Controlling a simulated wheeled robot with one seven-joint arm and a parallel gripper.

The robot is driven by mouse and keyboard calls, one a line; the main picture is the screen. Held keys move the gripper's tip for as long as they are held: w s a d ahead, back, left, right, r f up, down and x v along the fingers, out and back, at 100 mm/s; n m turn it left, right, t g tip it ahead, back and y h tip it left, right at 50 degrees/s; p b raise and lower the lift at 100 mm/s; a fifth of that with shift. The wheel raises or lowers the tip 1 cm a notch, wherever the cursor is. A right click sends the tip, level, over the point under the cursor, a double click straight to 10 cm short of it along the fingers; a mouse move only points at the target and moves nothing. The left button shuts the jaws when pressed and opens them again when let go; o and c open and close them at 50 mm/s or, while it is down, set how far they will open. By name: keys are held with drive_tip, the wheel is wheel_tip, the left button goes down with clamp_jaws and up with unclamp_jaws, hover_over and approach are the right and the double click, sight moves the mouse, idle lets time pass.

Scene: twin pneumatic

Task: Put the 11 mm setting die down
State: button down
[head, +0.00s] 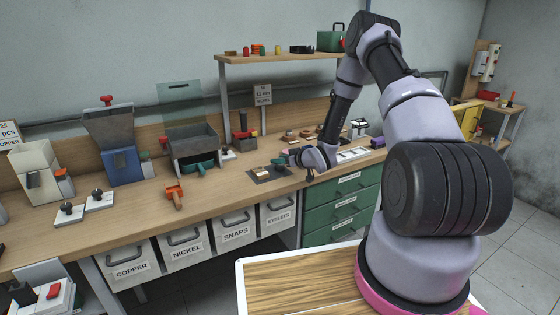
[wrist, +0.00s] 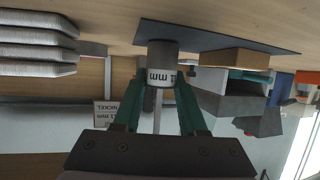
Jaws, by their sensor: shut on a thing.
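The 11 mm setting die is a short grey cylinder (wrist: 162,58) with a white band reading "11 mm". In the wrist view, which is upside down, it sits between the green fingers of my gripper (wrist: 160,88), which are shut on it. Its far end meets or nearly meets a thin dark mat (wrist: 215,36); I cannot tell whether it touches. In the head view my gripper (head: 281,161) is low over the bench, at the dark mat (head: 270,177). The die is too small to make out there.
A wooden block (wrist: 235,58) lies on the mat beside the die. Stacked grey trays or bars (wrist: 35,45) show at the left of the wrist view. An orange-handled tool (head: 174,195) lies on the bench (head: 135,205) to the left. Green drawers (head: 343,205) are below.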

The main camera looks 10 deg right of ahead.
drive_tip(key=shift+c, duration=2.3)
unclamp_jaws()
drive_tip(key=shift+f, duration=0.15)
